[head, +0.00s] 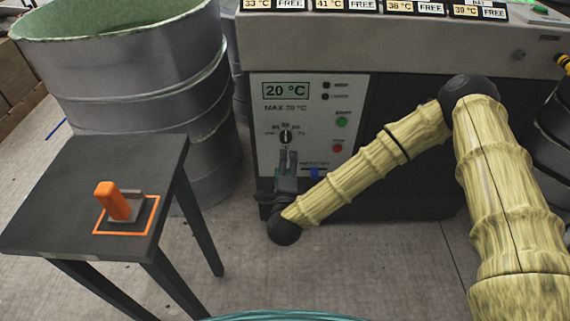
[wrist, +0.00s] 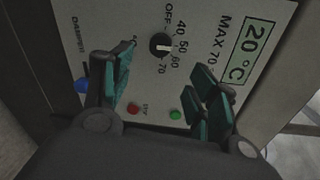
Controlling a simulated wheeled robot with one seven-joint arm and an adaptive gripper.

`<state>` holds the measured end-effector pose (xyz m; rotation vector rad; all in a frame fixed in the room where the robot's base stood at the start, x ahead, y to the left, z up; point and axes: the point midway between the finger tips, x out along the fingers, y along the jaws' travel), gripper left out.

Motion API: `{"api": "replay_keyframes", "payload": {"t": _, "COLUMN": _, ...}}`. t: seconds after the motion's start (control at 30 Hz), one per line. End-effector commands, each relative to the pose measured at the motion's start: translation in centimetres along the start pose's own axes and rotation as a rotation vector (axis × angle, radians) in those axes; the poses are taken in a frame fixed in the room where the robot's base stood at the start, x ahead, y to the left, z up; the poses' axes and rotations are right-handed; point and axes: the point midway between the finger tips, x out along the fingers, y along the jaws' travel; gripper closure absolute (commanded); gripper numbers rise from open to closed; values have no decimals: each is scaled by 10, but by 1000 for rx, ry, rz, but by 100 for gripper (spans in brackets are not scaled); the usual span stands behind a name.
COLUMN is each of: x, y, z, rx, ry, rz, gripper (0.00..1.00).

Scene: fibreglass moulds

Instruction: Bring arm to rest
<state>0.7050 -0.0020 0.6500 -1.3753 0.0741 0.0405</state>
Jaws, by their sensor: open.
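My gripper (head: 287,168) is in front of the control panel (head: 330,92) of the grey machine, just below the black dial knob (head: 286,136). In the wrist view the teal fingers of my gripper (wrist: 166,88) are spread apart with nothing between them. The knob (wrist: 160,45) shows beyond the fingers, apart from them. My arm (head: 360,180), in a pale yellow cover, is bent at the elbow and reaches down and left to the panel. The display (head: 285,91) reads 20 °C.
A small dark table (head: 60,205) with an orange-handled object (head: 115,203) in an orange outline stands at left. A large grey drum (head: 135,75) stands behind it. Green (head: 341,122) and red (head: 337,147) buttons sit near my gripper. Bare floor lies between table and machine.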

Motion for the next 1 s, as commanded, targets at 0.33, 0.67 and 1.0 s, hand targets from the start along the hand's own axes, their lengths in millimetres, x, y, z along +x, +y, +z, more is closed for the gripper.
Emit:
{"api": "replay_keyframes", "payload": {"t": 0.33, "x": -2, "y": 3, "z": 0, "rx": -11, "ry": -7, "rz": 9, "gripper": 41}}
{"api": "replay_keyframes", "payload": {"t": 0.67, "x": -76, "y": 113, "z": -18, "rx": -426, "ry": -251, "rz": 334, "gripper": 41}}
{"api": "replay_keyframes", "payload": {"t": 1.0, "x": -210, "y": 214, "z": -115, "rx": -956, "ry": -608, "rz": 770, "gripper": 41}}
